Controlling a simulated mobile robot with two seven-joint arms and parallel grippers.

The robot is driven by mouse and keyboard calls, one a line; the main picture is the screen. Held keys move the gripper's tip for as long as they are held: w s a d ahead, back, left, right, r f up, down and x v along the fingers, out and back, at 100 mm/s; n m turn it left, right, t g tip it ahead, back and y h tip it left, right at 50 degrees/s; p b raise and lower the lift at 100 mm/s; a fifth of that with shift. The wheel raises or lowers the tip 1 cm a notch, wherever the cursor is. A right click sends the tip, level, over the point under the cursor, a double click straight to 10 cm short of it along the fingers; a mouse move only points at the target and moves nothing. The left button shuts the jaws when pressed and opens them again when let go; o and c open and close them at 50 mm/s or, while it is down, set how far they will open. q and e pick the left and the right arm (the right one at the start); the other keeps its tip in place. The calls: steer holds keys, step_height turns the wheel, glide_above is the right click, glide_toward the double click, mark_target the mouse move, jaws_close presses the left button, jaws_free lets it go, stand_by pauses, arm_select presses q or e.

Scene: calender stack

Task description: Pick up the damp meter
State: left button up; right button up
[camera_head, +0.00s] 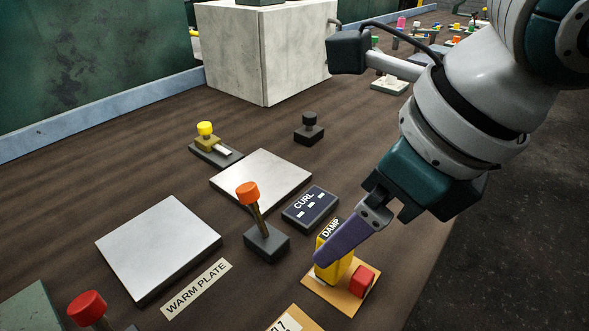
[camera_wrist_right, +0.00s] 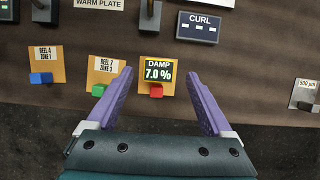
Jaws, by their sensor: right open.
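The damp meter (camera_wrist_right: 158,71) is yellow with a dark screen reading DAMP 7.0 %. It stands on a tan card beside a red block (camera_wrist_right: 156,90). In the head view the yellow meter (camera_head: 326,271) is partly hidden behind a purple finger. My right gripper (camera_wrist_right: 159,75) is open, with its two purple fingers apart to the left and right of the meter in the wrist view. In the head view my right gripper (camera_head: 320,258) comes down over the meter; whether it touches is unclear. My left gripper is in neither view.
The CURL box (camera_head: 310,208) and an orange-knobbed lever (camera_head: 250,215) stand close to the meter. In the wrist view, cards with a green block (camera_wrist_right: 98,90) and a blue block (camera_wrist_right: 41,78) lie to the left. The table's edge drops off to the right in the head view.

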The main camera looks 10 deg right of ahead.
mark_target(331, 275)
steer(key=x, duration=0.3)
steer(key=shift+a+f, duration=0.2)
steer(key=shift+f, duration=0.1)
jaws_close()
stand_by(0.4)
steer(key=shift+r, duration=0.1)
